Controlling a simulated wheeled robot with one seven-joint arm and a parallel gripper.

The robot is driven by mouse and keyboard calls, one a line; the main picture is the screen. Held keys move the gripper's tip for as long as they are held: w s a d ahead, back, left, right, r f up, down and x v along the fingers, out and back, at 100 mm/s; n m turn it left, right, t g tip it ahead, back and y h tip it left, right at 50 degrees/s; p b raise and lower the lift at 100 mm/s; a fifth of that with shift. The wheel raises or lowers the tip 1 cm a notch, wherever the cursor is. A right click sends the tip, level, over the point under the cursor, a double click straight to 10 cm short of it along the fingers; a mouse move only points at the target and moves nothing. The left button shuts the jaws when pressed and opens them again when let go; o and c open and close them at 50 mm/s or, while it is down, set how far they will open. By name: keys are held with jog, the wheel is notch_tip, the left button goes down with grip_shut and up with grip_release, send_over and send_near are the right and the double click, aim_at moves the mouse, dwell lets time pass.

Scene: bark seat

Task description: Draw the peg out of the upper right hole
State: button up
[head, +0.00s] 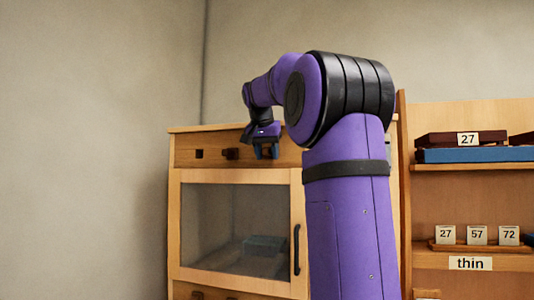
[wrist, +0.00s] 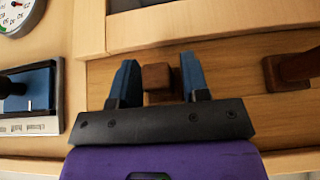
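In the wrist view, a brown square-ended wooden peg (wrist: 157,77) stands out of the wooden panel (wrist: 225,88). My gripper (wrist: 160,80) is open, with one blue finger on each side of this peg. A gap shows at the right finger; I cannot tell whether the left one touches. Further left is a dark square hole (head: 199,153).
Below the panel is a glass door (head: 222,215) with a black handle (head: 296,250) and a blurred box inside. Shelves (head: 480,168) with number cards stand at the right. In the wrist view, a dial (wrist: 18,14) and a blue-plated fixture (wrist: 38,88) are at the left.

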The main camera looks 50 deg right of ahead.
jog(key=shift+c, duration=0.8)
jog(key=s+a, duration=0.4)
jog(key=a, duration=0.5)
jog(key=shift+a, duration=0.3)
dwell(0.7)
grip_shut()
